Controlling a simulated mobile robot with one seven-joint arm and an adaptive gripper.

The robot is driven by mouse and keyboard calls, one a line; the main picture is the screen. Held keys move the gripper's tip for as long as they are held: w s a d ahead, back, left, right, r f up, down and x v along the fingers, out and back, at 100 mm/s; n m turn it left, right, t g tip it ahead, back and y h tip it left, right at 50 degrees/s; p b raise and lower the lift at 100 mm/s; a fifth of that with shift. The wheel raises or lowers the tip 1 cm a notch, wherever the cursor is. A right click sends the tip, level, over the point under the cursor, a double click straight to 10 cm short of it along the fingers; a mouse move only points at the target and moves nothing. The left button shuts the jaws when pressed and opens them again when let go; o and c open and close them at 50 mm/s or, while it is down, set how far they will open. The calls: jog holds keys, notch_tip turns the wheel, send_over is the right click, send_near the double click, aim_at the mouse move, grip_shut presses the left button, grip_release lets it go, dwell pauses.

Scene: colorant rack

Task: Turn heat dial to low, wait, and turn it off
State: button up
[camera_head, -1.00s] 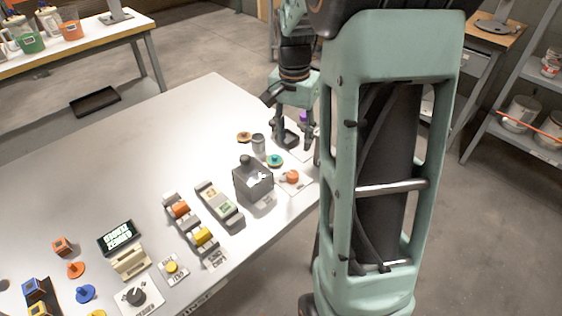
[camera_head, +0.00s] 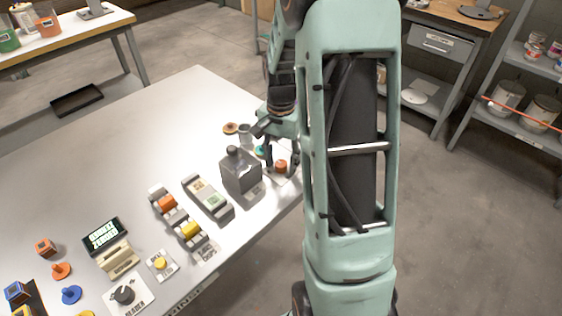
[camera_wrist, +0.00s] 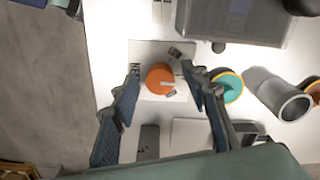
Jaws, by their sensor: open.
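An orange round dial (camera_head: 281,166) with a pale pointer mark sits on a white plate near the right edge of the table. In the wrist view the dial (camera_wrist: 161,79) lies between the fingertips of my gripper (camera_wrist: 162,75), with gaps on both sides. My gripper (camera_head: 278,156) is open, pointing down over the dial. In the wrist view the pointer mark runs from the dial's middle toward the right. The plate's print (camera_wrist: 134,69) is too small to read and partly hidden by a finger. I cannot tell whether the fingers touch the plate.
A dark grey box-shaped container (camera_head: 240,172) stands left of the dial. A teal and yellow disc (camera_wrist: 228,86) and a grey cup (camera_wrist: 278,96) are close to the right finger in the wrist view. A black dial (camera_head: 124,294) is at the front left. The table's back left is clear.

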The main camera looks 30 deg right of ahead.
jog(key=shift+c, duration=0.6)
grip_shut()
jog(key=n, duration=0.5)
jog(key=shift+n+p, duration=0.4)
jog(key=n+p, duration=0.1)
jog(key=n, duration=0.4)
jog(key=shift+n, duration=0.7)
jog(key=shift+o, duration=0.6)
grip_release()
